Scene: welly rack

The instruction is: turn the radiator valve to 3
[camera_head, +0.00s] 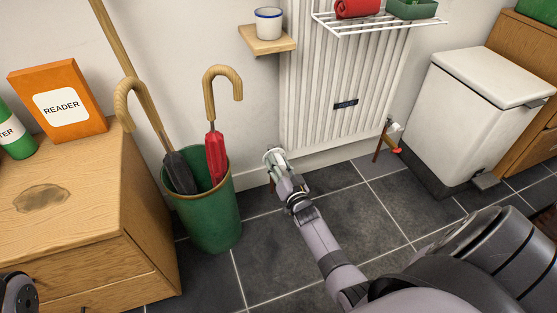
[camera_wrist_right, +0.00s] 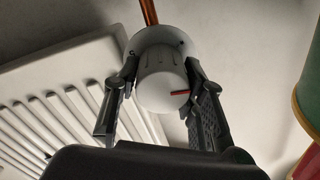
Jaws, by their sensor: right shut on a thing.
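The radiator (camera_head: 335,95) is white and ribbed and hangs on the wall; it also shows at the left of the right wrist view (camera_wrist_right: 70,105). The radiator valve (camera_wrist_right: 163,85) is a white ridged knob with a red mark on its end and a copper pipe (camera_wrist_right: 148,12) behind it. My right gripper (camera_head: 279,168) is at the radiator's lower left corner. In the right wrist view its two fingers are on either side of the knob, shut on it. In the head view the gripper largely hides the valve. I cannot read any numbers on the knob. My left gripper is not in view.
A green bin (camera_head: 210,215) with umbrellas stands just left of my right gripper. A wooden cabinet (camera_head: 75,205) is at the left. A white pedal bin (camera_head: 475,105) and a red-handled pipe fitting (camera_head: 393,140) are at the right. The tiled floor (camera_head: 335,215) between is clear.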

